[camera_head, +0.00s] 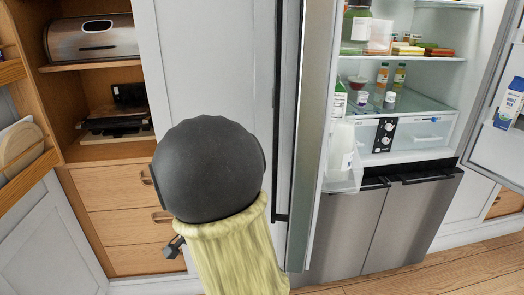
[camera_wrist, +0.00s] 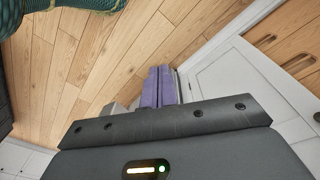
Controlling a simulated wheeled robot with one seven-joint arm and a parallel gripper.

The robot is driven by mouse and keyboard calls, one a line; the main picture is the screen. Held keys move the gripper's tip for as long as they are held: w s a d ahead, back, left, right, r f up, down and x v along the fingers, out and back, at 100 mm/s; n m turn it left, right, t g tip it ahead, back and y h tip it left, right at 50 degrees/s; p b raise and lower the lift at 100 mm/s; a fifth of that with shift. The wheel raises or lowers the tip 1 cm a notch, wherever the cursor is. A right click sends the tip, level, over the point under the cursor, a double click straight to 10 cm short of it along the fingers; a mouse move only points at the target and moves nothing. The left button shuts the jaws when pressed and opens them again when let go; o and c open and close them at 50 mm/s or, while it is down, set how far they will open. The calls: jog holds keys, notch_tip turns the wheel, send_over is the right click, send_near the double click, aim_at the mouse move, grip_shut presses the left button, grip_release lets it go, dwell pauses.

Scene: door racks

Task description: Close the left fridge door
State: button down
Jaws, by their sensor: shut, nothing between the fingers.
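The left fridge door (camera_head: 309,130) stands wide open and is seen nearly edge-on in the head view, with a long dark handle (camera_head: 283,110) on its outer side. Its inner shelf holds a carton (camera_head: 340,99) and a white jug (camera_head: 342,146). My gripper (camera_wrist: 160,80) shows in the wrist view as two purple fingers shut together with nothing between them, above the wood floor and close to white cabinet fronts. In the head view my gripper is not clearly seen; my dark round arm joint and yellow sleeve stand left of the door.
The fridge interior (camera_head: 410,85) holds bottles and food on glass shelves. The right fridge door (camera_head: 497,125) is also open. At left, an open wooden cabinet (camera_head: 56,105) holds a bread box (camera_head: 92,38) above wooden drawers (camera_head: 118,200). Bare wood floor (camera_head: 445,275) lies in front of the fridge.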

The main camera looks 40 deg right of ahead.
jog(key=w+d+r+m+g+p, duration=0.1)
jog(key=d+r+m+p, duration=0.2)
jog(key=r+m+p, duration=0.2)
jog(key=w+d+r+m+g+h+p, duration=0.1)
jog(key=d+r+m+p, duration=0.2)
jog(key=r+p, duration=0.7)
jog(key=w+d+r+m+g+p, duration=0.1)
jog(key=d+r+m+p, duration=0.2)
jog(key=r, duration=1)
jog(key=m+p, duration=0.3)
jog(key=p, duration=0.1)
jog(key=shift+w+d+r+m+h, duration=0.2)
jog(key=shift+w+d+m+h, duration=0.1)
jog(key=shift+d+h, duration=0.1)
jog(key=s+d+f+p, duration=0.4)
jog(key=s+f, duration=0.2)
jog(key=f, duration=0.3)
jog(key=shift+d+f, duration=0.2)
jog(key=shift+d, duration=0.2)
